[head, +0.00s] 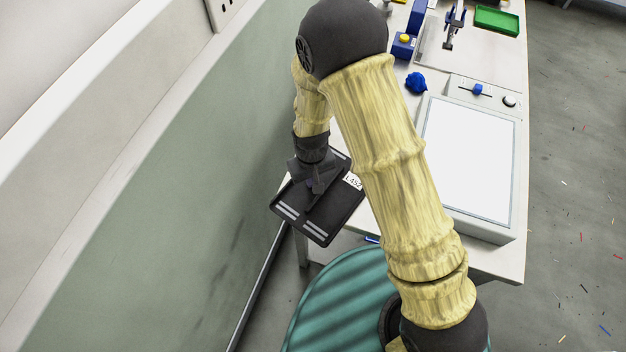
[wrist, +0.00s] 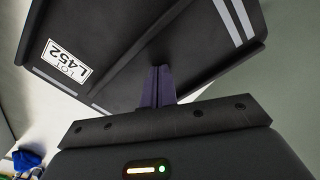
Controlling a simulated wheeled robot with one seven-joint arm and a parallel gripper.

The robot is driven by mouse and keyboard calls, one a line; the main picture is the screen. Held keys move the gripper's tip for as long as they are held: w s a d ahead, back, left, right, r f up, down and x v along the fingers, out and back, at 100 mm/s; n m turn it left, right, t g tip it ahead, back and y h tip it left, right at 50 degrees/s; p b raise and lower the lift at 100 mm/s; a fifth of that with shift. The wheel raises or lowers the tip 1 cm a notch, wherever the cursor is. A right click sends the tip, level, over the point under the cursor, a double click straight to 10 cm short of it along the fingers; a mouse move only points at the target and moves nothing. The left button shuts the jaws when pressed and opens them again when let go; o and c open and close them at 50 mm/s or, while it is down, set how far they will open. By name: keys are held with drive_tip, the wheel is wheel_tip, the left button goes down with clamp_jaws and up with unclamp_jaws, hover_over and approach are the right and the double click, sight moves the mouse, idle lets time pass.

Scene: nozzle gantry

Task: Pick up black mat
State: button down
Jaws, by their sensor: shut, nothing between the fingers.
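A green wall (head: 170,190) runs close along the left. On the white table are a light panel (head: 468,160), a blue crumpled thing (head: 415,83), a blue box with a yellow button (head: 404,44) and a green tray (head: 497,20). A teal ribbed thing (head: 335,305) stands in front.

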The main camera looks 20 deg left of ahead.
drive_tip(key=shift+w+a+r, duration=0.35)
drive_tip(key=shift+w+a, duration=0.25)
drive_tip(key=shift+w, duration=0.15)
wheel_tip(320, 180, up, 9)
drive_tip(key=b, duration=0.1)
drive_tip(key=shift+s+r+b, duration=0.15)
drive_tip(key=shift+b, duration=0.2)
drive_tip(key=c, duration=2.2)
unclamp_jaws()
drive_tip(key=shift+d, duration=0.1)
